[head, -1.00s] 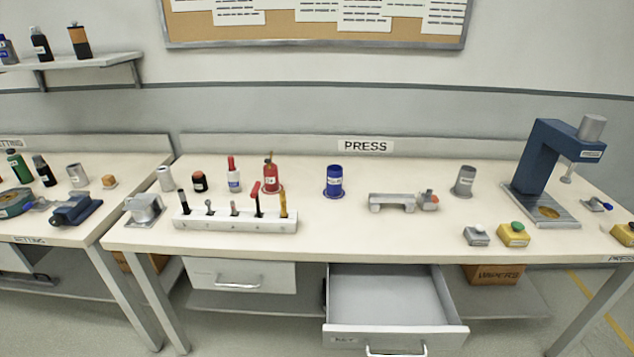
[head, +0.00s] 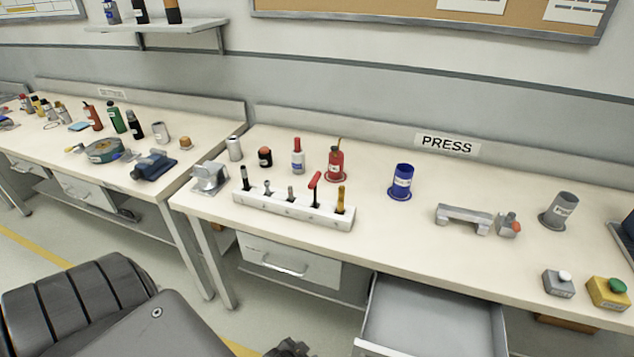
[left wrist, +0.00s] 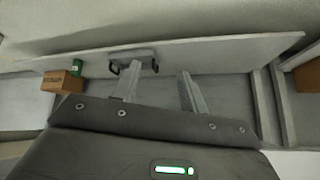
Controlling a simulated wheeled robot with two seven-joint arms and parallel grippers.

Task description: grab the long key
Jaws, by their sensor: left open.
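A pale tool rack (head: 293,209) stands on the press bench in the head view. Several tools stand upright in it: a black-handled one (head: 246,177) at the left end, two short grey ones, a red T-handled one (head: 315,185) with a dark shaft, and a yellow-orange one (head: 341,198) at the right end. The red T-handled one looks like the long key, but I cannot be sure. My left gripper (left wrist: 160,72) shows in the left wrist view with its two fingers apart and nothing between them, away from the rack. My right gripper is not seen.
A grey clamp-like block (head: 209,178) sits left of the rack. A red can (head: 336,162) and a red-capped bottle (head: 298,156) stand close behind it. An open drawer (head: 432,318) juts out below the bench. A brown box (left wrist: 62,82) shows in the left wrist view.

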